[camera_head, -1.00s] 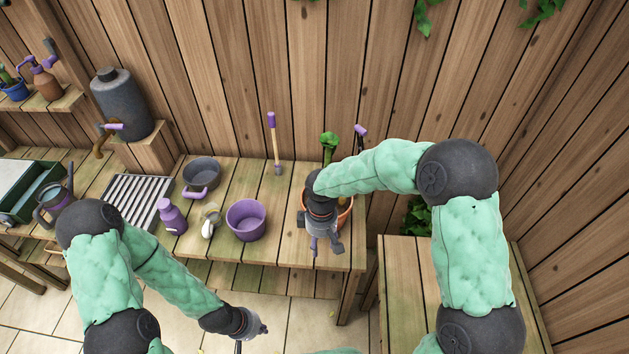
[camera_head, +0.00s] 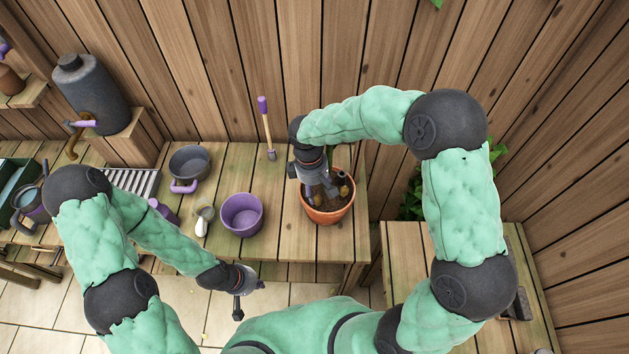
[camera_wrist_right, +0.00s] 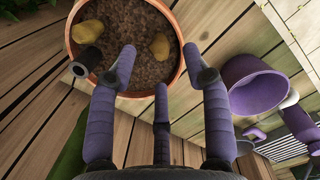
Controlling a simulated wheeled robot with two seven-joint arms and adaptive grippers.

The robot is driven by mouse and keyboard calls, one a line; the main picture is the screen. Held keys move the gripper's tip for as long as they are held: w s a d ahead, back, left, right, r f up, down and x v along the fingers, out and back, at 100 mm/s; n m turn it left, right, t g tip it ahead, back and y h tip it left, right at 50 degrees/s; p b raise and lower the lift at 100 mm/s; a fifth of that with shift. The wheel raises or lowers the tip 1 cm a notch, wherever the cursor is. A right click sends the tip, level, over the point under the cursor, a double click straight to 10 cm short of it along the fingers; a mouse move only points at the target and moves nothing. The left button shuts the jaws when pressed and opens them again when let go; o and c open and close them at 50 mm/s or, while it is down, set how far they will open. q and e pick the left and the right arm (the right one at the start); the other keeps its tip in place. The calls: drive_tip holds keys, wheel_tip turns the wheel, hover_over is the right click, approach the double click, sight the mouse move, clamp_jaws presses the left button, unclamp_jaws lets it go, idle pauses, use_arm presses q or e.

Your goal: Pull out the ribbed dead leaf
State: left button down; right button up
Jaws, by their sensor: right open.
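A terracotta pot (camera_head: 328,218) of brown soil stands near the right end of the bench; its rim shows in the right wrist view (camera_wrist_right: 176,75). Two yellow-brown leaf-like pieces lie on the soil, one left (camera_wrist_right: 88,31) and one right (camera_wrist_right: 158,46). I cannot tell which is ribbed. My right gripper (camera_head: 325,187) is over the pot, pointing down. In its wrist view its fingers (camera_wrist_right: 158,58) are spread and empty, with the right piece just beyond the gap between the tips. My left gripper (camera_head: 249,298) hangs empty in front of the bench, fingers apart.
A dark hollow tube end (camera_wrist_right: 86,62) stands at the pot's edge. A purple pot (camera_head: 241,214) is left of the terracotta pot. A grey pot (camera_head: 189,163) and a purple-handled tool (camera_head: 266,128) are further back. The plank wall is close behind.

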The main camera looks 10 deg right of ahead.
sight(318, 197)
drive_tip(key=shift+s+d+f, duration=0.1)
drive_tip(key=shift+d+f, duration=0.05)
drive_tip(key=shift+f, duration=1.1)
drive_tip(key=shift+s+d+f, duration=0.1)
drive_tip(key=shift+f, duration=1.15)
drive_tip(key=shift+w, duration=0.1)
drive_tip(key=shift+c, duration=0.3)
clamp_jaws()
drive_tip(key=shift+r+p, duration=0.3)
drive_tip(key=shift+r, duration=0.45)
drive_tip(key=shift+r+p, duration=1.25)
drive_tip(key=shift+r, duration=0.55)
